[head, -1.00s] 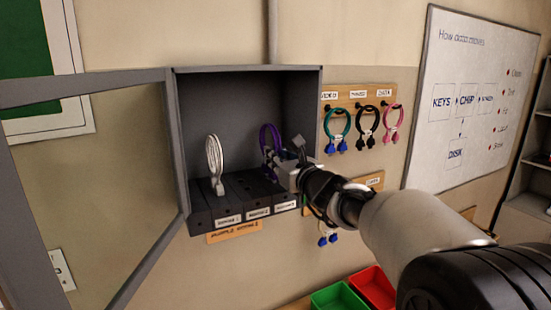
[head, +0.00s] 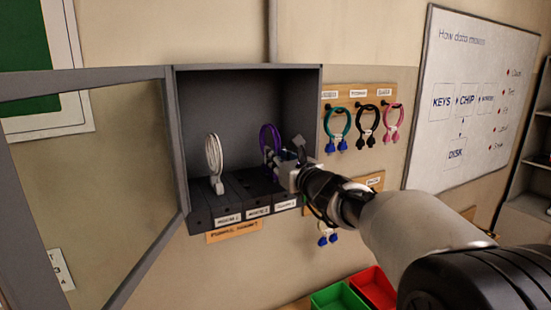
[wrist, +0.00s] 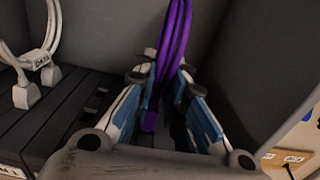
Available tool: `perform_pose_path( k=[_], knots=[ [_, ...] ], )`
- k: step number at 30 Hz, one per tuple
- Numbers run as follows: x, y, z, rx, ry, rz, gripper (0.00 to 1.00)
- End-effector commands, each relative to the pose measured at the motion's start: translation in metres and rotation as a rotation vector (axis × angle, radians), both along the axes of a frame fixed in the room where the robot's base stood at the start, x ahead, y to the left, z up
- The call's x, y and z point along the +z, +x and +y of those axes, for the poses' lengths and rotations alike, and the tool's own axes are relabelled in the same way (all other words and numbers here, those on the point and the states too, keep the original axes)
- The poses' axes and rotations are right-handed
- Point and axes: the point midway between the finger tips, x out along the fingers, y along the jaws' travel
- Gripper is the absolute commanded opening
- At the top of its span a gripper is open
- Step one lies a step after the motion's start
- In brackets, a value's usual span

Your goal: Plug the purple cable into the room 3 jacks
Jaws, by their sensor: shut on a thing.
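The purple cable (head: 268,139) is a coiled loop standing upright inside the open grey wall cabinet (head: 248,90). It also shows in the wrist view (wrist: 173,45), where its lower end runs down between the fingers. My gripper (head: 284,168) is at the right part of the cabinet, shut on the purple cable (wrist: 150,120). Below it is a row of dark labelled jack blocks (head: 232,196); the room numbers on the labels are too blurred to read surely. Whether the plug ends touch or sit in the jacks is hidden by the fingers.
A white cable (head: 214,160) stands in the left block. The cabinet door (head: 100,85) is swung open to the left. Teal, black and pink cables (head: 366,128) hang on a rack at the right. Green and red bins (head: 340,300) are below.

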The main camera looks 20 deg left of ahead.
Motion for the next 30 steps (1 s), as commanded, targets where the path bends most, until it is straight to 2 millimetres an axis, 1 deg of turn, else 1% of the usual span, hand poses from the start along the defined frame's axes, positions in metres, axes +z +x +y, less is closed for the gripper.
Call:
perform_pose_path(
  k=[24,25,30],
  knots=[
    [-0.0031,-0.0002,0.0002,0.000,0.000,-0.001,0.00],
    [-0.0031,-0.0002,0.0002,0.000,0.000,-0.001,0.14],
    [-0.0032,-0.0001,0.0001,0.000,0.000,-0.001,0.25]
  ],
)
